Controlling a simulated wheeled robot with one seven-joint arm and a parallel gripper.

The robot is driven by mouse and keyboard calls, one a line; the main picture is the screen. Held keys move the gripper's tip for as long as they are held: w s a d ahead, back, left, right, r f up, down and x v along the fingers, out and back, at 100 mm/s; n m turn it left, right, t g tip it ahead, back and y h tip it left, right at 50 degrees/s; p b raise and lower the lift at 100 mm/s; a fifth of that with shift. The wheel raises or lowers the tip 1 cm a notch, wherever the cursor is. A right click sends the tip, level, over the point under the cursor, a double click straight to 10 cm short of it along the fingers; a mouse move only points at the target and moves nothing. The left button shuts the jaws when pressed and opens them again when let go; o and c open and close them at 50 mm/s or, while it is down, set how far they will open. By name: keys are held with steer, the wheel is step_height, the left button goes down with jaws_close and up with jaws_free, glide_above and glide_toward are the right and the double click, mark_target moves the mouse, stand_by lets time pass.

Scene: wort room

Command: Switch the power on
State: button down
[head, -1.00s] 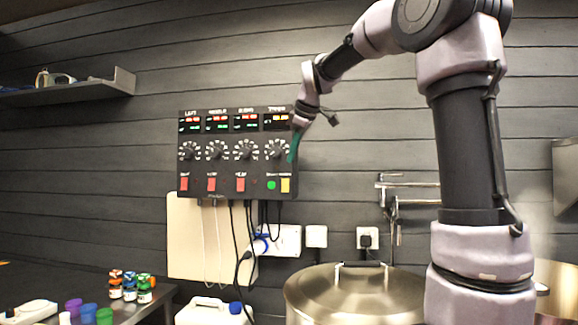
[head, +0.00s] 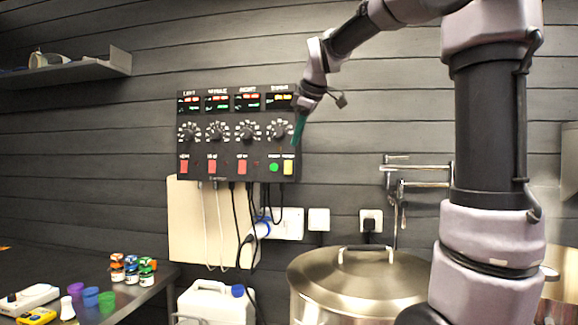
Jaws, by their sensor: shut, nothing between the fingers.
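A black control panel (head: 228,137) hangs on the dark plank wall. It has lit displays (head: 248,101) along the top and several round dials (head: 217,131) below them. Along its lower edge are red switches (head: 184,166), a green button (head: 274,167) and a yellow switch (head: 288,167). The labels are too small to read. My gripper (head: 297,132), with teal fingertips, is shut and empty. It points down at the panel's right edge, above and right of the yellow switch. I cannot tell whether it touches the panel.
White wall sockets (head: 319,220) and hanging cables (head: 238,225) are below the panel. A large lidded steel pot (head: 350,280) stands below right, beside a white jerrycan (head: 214,304). A table (head: 150,290) with small jars (head: 131,270) and coloured cups (head: 90,297) is at left.

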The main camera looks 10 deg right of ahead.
mark_target(290, 165)
steer(key=shift+w, duration=0.1)
steer(key=x, duration=0.3)
steer(key=w+d+x, duration=0.1)
steer(key=x, duration=0.7)
steer(key=shift+w+d+r, duration=0.15)
steer(key=shift+w+r, duration=0.05)
steer(key=shift+w, duration=0.25)
steer(key=shift+w+d, duration=0.2)
steer(key=shift+w, duration=0.35)
steer(key=shift+w+d+f, duration=0.1)
steer(key=shift+w+f, duration=0.05)
steer(key=shift+w, duration=0.1)
